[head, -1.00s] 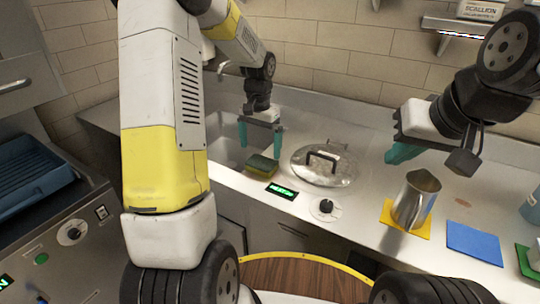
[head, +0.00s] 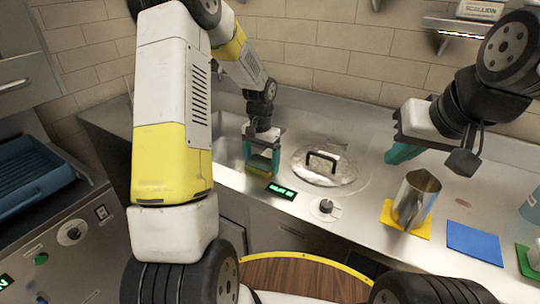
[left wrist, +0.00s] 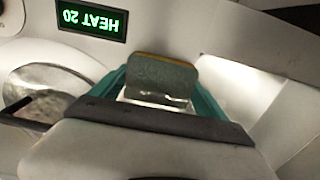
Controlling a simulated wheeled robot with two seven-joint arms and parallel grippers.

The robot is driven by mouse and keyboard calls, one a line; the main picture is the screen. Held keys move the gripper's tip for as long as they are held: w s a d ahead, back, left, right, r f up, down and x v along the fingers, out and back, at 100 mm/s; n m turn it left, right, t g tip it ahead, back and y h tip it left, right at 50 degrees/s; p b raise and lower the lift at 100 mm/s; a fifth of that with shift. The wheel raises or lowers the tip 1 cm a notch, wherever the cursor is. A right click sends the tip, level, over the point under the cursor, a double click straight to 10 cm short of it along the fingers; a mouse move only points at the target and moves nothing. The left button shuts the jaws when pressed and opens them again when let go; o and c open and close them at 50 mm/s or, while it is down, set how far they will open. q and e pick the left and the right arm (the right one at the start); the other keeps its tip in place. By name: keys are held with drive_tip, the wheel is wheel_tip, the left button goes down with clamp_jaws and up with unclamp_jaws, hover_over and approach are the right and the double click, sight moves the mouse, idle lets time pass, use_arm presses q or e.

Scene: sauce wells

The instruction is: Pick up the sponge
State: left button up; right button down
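The sponge (head: 259,169), green with a yellow layer, is at the counter's front left beside the sink. My left gripper (head: 262,160) is lowered over it, with one teal finger on each side. In the left wrist view the sponge (left wrist: 162,75) shows as a grey-green face with a yellow edge between the fingertips of the left gripper (left wrist: 161,82). The fingers are very close to its sides; I cannot tell whether they press on it. My right gripper (head: 400,150) hangs above the counter at the right, empty; its finger gap is hidden.
A lidded pan (head: 325,165) sits right of the sponge, with a green heat display (head: 281,191) and knob (head: 326,208) in front. A metal jug (head: 415,198) stands on a yellow mat (head: 409,228). A blue mat (head: 473,243) lies further right.

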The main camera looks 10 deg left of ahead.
sight(262, 164)
use_arm(q)
drive_tip(key=shift+c, duration=1.2)
drive_tip(key=shift+r, duration=0.6)
drive_tip(key=shift+s+d+r, duration=0.1)
drive_tip(key=shift+s+r, duration=0.15)
drive_tip(key=shift+r, duration=0.4)
drive_tip(key=shift+s+d+r, duration=0.1)
drive_tip(key=shift+s+r, duration=0.15)
drive_tip(key=shift+r, duration=0.35)
drive_tip(key=s+d+r, duration=0.1)
drive_tip(key=s+d, duration=0.3)
drive_tip(key=s, duration=1)
drive_tip(key=shift+s+r, duration=0.15)
drive_tip(key=shift+s, duration=0.1)
